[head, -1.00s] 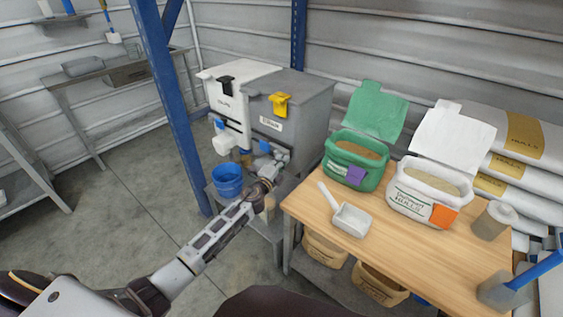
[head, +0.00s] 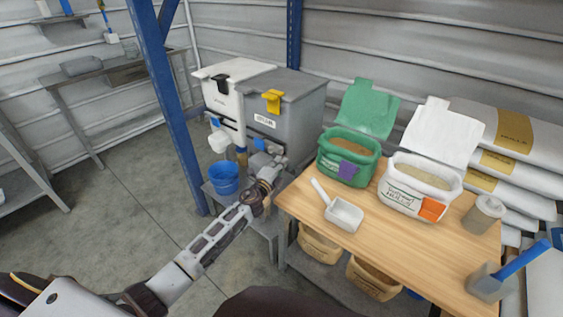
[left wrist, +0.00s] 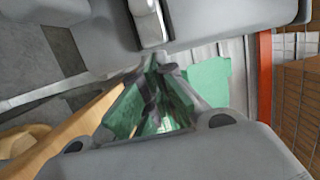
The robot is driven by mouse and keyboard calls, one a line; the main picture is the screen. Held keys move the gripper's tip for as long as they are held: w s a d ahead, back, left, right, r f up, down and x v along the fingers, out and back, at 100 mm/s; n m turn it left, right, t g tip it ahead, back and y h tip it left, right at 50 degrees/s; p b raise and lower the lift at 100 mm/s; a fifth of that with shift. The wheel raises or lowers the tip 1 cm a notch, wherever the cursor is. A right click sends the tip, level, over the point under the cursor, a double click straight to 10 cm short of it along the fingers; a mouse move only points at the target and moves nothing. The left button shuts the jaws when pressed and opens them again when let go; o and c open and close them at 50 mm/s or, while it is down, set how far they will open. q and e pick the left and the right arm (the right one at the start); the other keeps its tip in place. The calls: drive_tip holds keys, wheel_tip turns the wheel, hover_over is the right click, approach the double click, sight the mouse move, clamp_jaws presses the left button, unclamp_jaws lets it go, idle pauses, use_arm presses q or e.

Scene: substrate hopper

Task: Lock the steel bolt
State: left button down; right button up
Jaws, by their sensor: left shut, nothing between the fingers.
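A grey hopper (head: 300,120) with a yellow lid latch (head: 272,101) stands beside a white hopper (head: 222,95) with a black latch (head: 219,84). Both are on a low grey stand. Blue handles show at their outlets, one on the white hopper's side (head: 215,122) and one low on the grey hopper (head: 260,145). I cannot make out the steel bolt. My left gripper (head: 272,160) is shut and empty, close in front of the grey hopper's lower part. Its tips overlap the outlet area, so contact cannot be told. My right gripper is not in view.
A blue bucket (head: 224,180) stands below the outlets. A wooden table (head: 390,235) at right holds a green bag (head: 345,160), a white bag (head: 420,187), a scoop (head: 343,216) and a canister (head: 484,214). A blue post (head: 172,100) rises left of the hoppers.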

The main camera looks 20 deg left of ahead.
use_arm(q)
drive_tip(key=s, duration=0.8)
drive_tip(key=shift+s+a, duration=0.3)
drive_tip(key=shift+a, duration=0.05)
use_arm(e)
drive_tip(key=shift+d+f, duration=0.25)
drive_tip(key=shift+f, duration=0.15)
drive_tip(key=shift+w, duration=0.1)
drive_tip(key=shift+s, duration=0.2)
